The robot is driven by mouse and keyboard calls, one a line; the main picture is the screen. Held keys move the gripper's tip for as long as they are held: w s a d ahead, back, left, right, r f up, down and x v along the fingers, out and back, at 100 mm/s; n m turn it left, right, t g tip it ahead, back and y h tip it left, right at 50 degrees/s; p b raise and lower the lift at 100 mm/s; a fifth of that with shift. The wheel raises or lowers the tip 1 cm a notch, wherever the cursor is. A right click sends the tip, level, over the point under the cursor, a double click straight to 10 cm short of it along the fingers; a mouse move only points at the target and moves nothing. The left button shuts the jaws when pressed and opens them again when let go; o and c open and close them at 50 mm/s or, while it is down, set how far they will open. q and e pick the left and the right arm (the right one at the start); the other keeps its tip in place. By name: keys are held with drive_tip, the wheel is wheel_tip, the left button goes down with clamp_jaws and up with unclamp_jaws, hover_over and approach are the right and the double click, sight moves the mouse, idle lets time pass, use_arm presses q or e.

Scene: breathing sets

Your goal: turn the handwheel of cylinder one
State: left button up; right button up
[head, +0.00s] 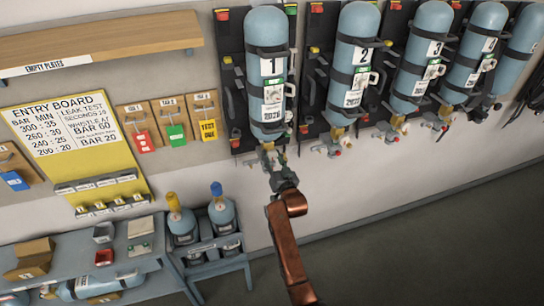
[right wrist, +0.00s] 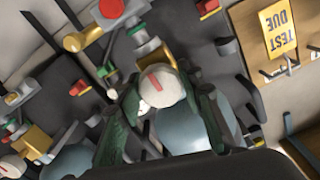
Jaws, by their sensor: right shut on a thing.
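Cylinder one (head: 267,105), blue with a white "1" plate, hangs valve-down on its dark wall board. My right gripper (head: 282,180) reaches up from below to its valve, and hides much of the valve's lower end in the head view. In the right wrist view, my right gripper (right wrist: 170,88) has its green fingers on both sides of the pale round handwheel (right wrist: 160,84), which has a red mark. It is shut on the handwheel. The blue cylinder body shows behind it. My left gripper is out of view.
Cylinder two (head: 354,90) and further cylinders hang to the right. Two small cylinders stand in a rack (head: 215,262) at lower left, beside a shelf table. A yellow entry board (head: 75,165) is on the wall. The floor (head: 420,230) at right is clear.

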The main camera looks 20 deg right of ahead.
drive_tip(key=o, duration=1.2)
drive_tip(key=shift+c, duration=0.2)
drive_tip(key=shift+s, duration=0.15)
drive_tip(key=s, duration=0.7)
drive_tip(key=shift+d, duration=0.15)
